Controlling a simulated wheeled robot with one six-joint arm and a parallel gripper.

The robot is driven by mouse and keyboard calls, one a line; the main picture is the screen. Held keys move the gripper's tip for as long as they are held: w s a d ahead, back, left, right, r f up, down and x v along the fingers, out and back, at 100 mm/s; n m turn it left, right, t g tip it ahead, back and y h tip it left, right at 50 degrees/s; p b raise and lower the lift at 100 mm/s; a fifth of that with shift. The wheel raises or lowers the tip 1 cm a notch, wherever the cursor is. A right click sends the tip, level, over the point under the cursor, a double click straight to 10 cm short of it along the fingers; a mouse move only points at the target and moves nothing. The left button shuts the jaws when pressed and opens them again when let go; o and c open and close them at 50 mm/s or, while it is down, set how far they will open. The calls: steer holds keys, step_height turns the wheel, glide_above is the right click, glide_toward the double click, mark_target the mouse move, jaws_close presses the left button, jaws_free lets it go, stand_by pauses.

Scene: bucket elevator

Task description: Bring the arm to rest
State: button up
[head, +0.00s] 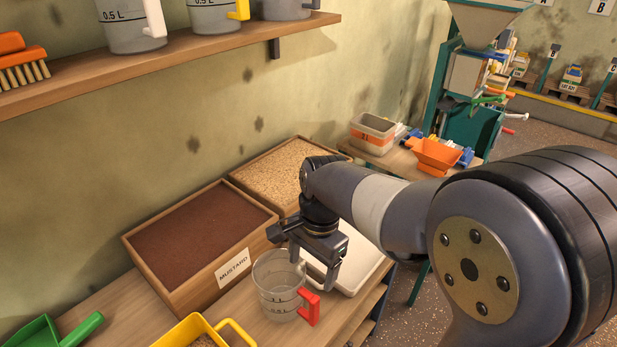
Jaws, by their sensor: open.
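My gripper (312,256) hangs at the end of my arm over the wooden bench, just above and behind a clear measuring jug with a red handle (281,285). Its two fingers are apart with nothing seen between them. The jug stands upright on the bench; whether a finger touches its rim I cannot tell. My arm reaches in from the right and hides part of the bench and a white tray (359,261).
A wooden box of dark seed marked MUSTARD (236,270) and a box of pale grain (273,172) stand by the wall. A yellow container (192,328) and a green scoop (47,330) are in front. A shelf (213,46) with jugs overhangs at upper left. An orange hopper (436,155) is beyond.

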mark_target(306, 293)
steer(key=f, duration=0.7)
steer(key=s+a+f, duration=0.1)
steer(key=f, duration=0.3)
steer(key=shift+f, duration=0.1)
step_height(306, 293, up, 2)
steer(key=shift+w, duration=0.1)
steer(key=shift+r, duration=0.75)
